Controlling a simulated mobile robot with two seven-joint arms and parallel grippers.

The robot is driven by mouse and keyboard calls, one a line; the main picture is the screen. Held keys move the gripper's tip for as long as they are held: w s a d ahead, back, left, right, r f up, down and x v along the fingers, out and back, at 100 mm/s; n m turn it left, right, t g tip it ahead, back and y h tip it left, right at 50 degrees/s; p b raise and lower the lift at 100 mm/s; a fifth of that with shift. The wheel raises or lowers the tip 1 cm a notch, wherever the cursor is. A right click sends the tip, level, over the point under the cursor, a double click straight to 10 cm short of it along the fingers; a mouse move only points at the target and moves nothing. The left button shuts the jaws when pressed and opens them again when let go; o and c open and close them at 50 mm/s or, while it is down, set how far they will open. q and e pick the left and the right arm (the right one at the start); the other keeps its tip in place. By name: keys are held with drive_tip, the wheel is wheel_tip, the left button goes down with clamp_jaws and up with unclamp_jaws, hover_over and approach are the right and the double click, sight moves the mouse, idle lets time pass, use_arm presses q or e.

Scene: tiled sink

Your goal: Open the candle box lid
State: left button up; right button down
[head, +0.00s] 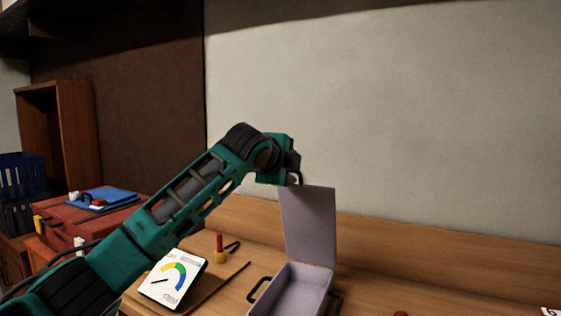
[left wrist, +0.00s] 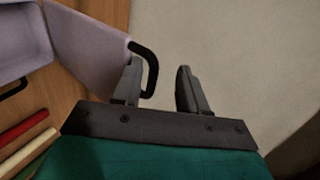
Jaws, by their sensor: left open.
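The candle box (head: 290,290) is a pale lilac box on the wooden table, with dark handles at its sides. Its lid (head: 308,228) stands about upright at the back, so the box is open. My left gripper (head: 294,180) is at the lid's top edge. In the left wrist view the lid (left wrist: 88,40) carries a black loop handle (left wrist: 152,68). My left gripper (left wrist: 158,88) is open there, with one finger at or inside the loop; I cannot tell whether it touches. My right gripper is not in view.
A tablet-like card with a coloured dial (head: 174,279) and a red-topped yellow object (head: 220,250) lie left of the box. Red and cream sticks (left wrist: 24,128) show in the left wrist view. A red case (head: 85,215) stands far left. A pale wall is behind.

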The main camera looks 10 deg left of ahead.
use_arm(q)
drive_tip(key=p+v, duration=0.1)
drive_tip(key=v, duration=0.6)
drive_tip(key=shift+s+r, duration=0.15)
idle(0.3)
